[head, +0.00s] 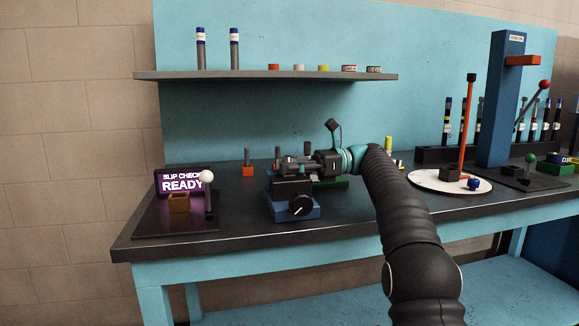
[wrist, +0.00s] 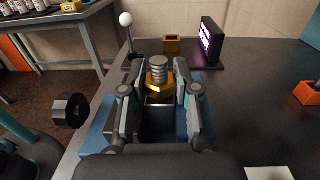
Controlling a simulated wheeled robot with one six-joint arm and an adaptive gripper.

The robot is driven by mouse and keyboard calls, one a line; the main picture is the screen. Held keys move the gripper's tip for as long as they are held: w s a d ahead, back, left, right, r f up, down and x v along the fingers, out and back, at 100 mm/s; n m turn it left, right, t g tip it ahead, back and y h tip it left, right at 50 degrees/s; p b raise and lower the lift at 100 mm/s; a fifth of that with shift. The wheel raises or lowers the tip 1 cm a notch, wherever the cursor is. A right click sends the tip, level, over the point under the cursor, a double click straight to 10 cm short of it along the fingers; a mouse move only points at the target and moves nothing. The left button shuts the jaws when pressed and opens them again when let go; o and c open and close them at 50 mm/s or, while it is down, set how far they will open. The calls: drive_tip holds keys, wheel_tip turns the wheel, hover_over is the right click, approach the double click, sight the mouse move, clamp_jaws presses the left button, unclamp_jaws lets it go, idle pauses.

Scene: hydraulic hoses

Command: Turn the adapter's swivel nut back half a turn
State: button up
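In the wrist view a brass hex nut (wrist: 158,89) sits on the adapter, with a grey ribbed end (wrist: 158,68) beyond it. My gripper (wrist: 160,76) has one finger on each side of the nut. Only a very narrow gap, if any, shows between fingers and nut, and I cannot tell whether they touch. In the head view my gripper (head: 308,162) reaches in from the right, level, just above the blue vise (head: 292,210). The nut is hard to make out there among the dark fingers. The vise's black knob (head: 301,205) faces front.
A lit "SLIP CHECK READY" screen (head: 184,181), an orange-brown block (head: 179,203) and a white-balled lever (head: 207,178) stand on a dark pad at left. A white round plate (head: 424,181) lies right. The front bench edge is clear.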

drive_tip(key=shift+o, duration=1.4)
drive_tip(key=shift+m+t, duration=0.4)
drive_tip(key=shift+t, duration=0.2)
